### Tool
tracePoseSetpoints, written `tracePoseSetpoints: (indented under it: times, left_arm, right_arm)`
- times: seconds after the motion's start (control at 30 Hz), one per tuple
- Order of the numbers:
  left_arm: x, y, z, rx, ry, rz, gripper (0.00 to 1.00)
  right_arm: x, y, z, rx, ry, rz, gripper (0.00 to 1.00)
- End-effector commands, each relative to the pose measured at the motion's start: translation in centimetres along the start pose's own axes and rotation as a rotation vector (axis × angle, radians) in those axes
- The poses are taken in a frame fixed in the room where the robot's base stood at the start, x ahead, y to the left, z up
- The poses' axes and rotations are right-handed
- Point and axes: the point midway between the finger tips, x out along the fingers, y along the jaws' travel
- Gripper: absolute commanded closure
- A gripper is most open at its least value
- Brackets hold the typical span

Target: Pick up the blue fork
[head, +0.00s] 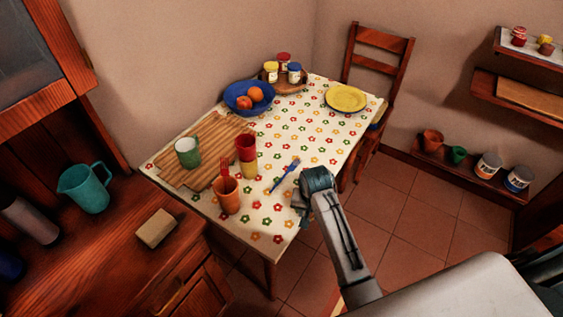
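The blue fork (284,175) lies on the flowered tablecloth (305,115), in the middle right part of the table. It lies slantwise, apart from the cups.
Left of the fork stand a red-and-yellow cup stack (246,155) and an orange cup (228,196) holding a red utensil. A green mug (187,152) stands on a wooden board (213,138). Behind are a blue bowl (249,98) and yellow plate (346,98). A chair (382,42) stands at the back right.

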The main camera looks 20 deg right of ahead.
Motion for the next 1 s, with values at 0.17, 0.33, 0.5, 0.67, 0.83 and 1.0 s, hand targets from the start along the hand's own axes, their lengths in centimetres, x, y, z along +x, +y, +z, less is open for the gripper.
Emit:
tracePoseSetpoints:
  times: [0.17, 0.33, 0.5, 0.67, 0.83, 1.0]
  left_arm:
    - [-0.1, 0.0, 0.1, 0.000, -0.001, 0.000, 0.20]
    - [-0.2, 0.0, 0.2, 0.000, -0.001, 0.000, 0.20]
    - [-0.4, 0.0, 0.2, 0.000, -0.002, 0.000, 0.20]
    - [-0.4, 0.0, 0.3, 0.000, -0.002, 0.000, 0.20]
    - [-0.7, -0.1, 0.3, 0.000, -0.002, 0.000, 0.20]
    - [-1.3, -0.1, 0.2, 0.000, -0.002, 0.000, 0.20]
  right_arm:
    - [-0.7, -2.7, -2.5, 0.071, -0.022, 0.002, 0.67]
    - [-2.2, -6.1, -5.4, 0.160, -0.054, 0.008, 0.67]
    - [-5.0, -10.4, -8.9, 0.268, -0.092, 0.026, 0.67]
    - [-7.1, -12.9, -10.7, 0.337, -0.115, 0.047, 0.67]
    - [-6.9, -13.6, -11.0, 0.359, -0.124, 0.057, 0.67]
    - [-4.2, -13.4, -10.7, 0.358, -0.125, 0.057, 0.67]
